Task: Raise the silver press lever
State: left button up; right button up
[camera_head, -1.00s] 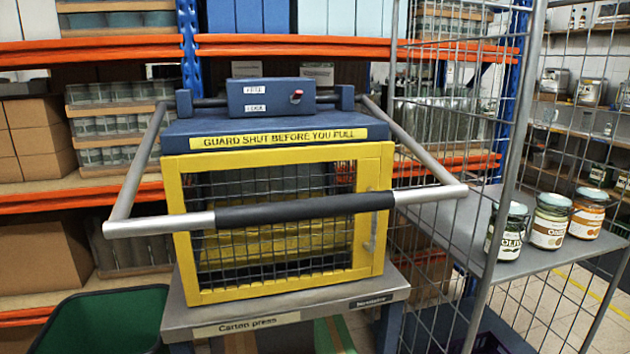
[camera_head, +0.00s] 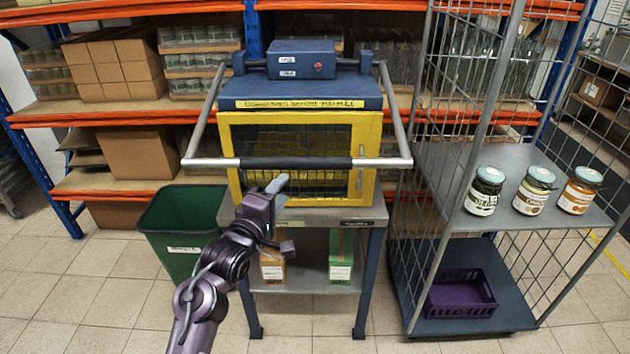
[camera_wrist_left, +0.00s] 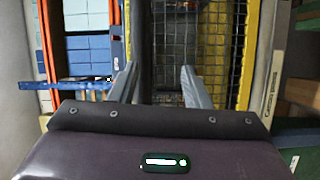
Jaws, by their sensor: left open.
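The silver press lever (camera_head: 207,110) is a U-shaped bar hinged at the top of the blue and yellow carton press (camera_head: 376,160). Its black grip (camera_head: 300,162) lies level across the front of the press's shut mesh guard, so the lever is down. My left gripper (camera_head: 283,217) is open and empty, in front of the press and just below the bar, left of its middle in the head view. In the left wrist view its two fingers (camera_wrist_left: 158,88) stand apart, facing the press. I cannot tell there whether the grip lies between them. My right gripper is not in view.
A green bin (camera_head: 170,235) stands left of the press. A wire cage trolley (camera_head: 440,170) stands close on the right, with several jars (camera_head: 535,190) on its shelf and a purple crate (camera_head: 460,293) below. Racking fills the back. The floor in front is open.

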aim_at(292, 166)
pick_arm(q)
jog(key=shift+n+t, duration=0.3)
jog(key=shift+n, duration=0.1)
jog(key=w+d+r, duration=0.1)
jog(key=w, duration=0.1)
jog(key=w+r+p, duration=0.1)
jog(key=w, duration=0.1)
jog(key=w+d+r, duration=0.1)
jog(key=w, duration=0.2)
jog(key=shift+d+p, duration=0.3)
jog(key=shift+w+f, duration=0.15)
jog(key=shift+w, duration=0.15)
grip_shut()
